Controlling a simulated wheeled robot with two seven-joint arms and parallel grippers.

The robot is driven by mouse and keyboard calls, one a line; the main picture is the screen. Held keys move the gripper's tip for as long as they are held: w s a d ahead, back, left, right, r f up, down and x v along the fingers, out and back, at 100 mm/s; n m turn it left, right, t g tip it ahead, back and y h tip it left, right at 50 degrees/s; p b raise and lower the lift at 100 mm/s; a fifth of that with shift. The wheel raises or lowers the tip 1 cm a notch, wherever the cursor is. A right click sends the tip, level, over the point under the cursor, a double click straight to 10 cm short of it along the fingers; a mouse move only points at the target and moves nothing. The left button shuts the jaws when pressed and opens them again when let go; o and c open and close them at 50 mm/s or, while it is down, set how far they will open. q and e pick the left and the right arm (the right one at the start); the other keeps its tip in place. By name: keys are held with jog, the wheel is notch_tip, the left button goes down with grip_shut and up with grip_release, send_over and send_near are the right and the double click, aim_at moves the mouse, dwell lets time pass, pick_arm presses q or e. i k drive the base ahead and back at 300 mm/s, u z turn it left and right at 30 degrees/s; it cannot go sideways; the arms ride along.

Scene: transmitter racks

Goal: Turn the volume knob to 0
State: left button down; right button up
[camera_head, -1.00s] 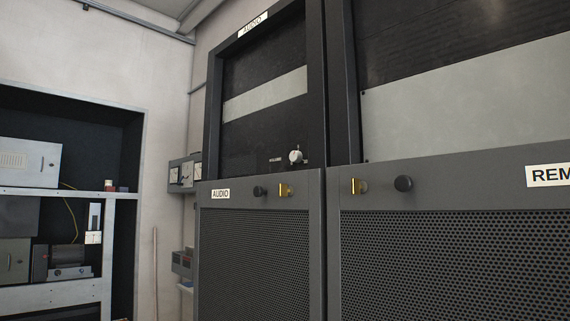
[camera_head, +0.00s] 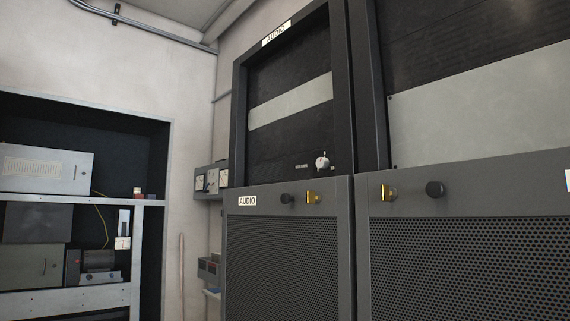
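The volume knob (camera_head: 322,161) is a small white round knob on the black panel of the audio rack (camera_head: 240,120), right of the middle in the head view. A small light label (camera_head: 301,166) sits just left of it, too small to read now. The number the knob points at cannot be made out. Neither of my grippers is in view.
Below the knob is a grey perforated door (camera_head: 290,260) with a black knob (camera_head: 287,198) and a brass latch (camera_head: 312,197). A second rack (camera_head: 470,250) stands close on the right. Shelves with equipment (camera_head: 70,205) stand at the left. Small meter boxes (camera_head: 210,180) hang on the wall.

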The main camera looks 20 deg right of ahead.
aim_at(323, 163)
jog(key=u, duration=0.65)
jog(key=i, duration=3.45)
jog(key=z, duration=3.3)
